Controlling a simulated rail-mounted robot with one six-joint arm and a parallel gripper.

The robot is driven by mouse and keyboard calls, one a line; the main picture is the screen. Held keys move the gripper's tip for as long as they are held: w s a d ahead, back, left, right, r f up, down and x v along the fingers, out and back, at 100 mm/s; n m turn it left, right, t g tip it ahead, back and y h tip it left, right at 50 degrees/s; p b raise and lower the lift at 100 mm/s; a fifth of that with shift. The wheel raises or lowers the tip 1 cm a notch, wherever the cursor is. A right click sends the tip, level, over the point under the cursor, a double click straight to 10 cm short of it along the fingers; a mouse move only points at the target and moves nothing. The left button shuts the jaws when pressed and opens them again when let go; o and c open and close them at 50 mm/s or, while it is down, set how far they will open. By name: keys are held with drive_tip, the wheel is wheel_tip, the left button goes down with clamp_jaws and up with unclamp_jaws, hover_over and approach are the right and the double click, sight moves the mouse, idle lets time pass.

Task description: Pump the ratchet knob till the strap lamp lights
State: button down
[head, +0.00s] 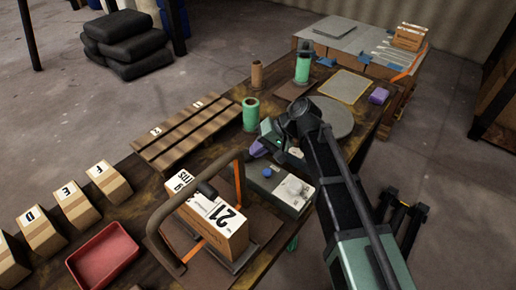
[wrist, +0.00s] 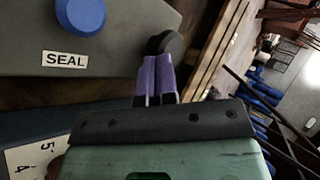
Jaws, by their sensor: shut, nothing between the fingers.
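A black round knob (wrist: 165,43), seemingly the ratchet knob, shows at the edge of a grey box in the wrist view. The purple fingers of my gripper (wrist: 156,68) are shut and empty, their tips right at this knob; I cannot tell whether they touch it. In the head view my gripper (head: 257,150) is at the far left side of the grey box (head: 293,199), and the knob is hidden there. A strapped carton (head: 217,225) stands beside the box under an orange strap frame (head: 239,195). I cannot make out a lit strap lamp.
A blue button (head: 267,171) tops the grey box, with a SEAL label (wrist: 65,60) beside it in the wrist view. A red tray (head: 103,257) and several small cartons (head: 75,208) lie left. A slatted pallet (head: 187,134) and a green spool (head: 250,114) stand behind.

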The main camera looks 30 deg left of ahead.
wheel_tip(320, 180, down, 2)
drive_tip(key=shift+b, duration=0.35)
drive_tip(key=shift+r, duration=0.25)
drive_tip(key=shift+w+d+r+p, duration=0.15)
drive_tip(key=shift+r+p, duration=0.1)
drive_tip(key=shift+p, duration=0.25)
drive_tip(key=p+v, duration=0.9)
drive_tip(key=v, duration=0.4)
drive_tip(key=shift+d, duration=0.25)
drive_tip(key=shift+w, duration=0.15)
idle(1.4)
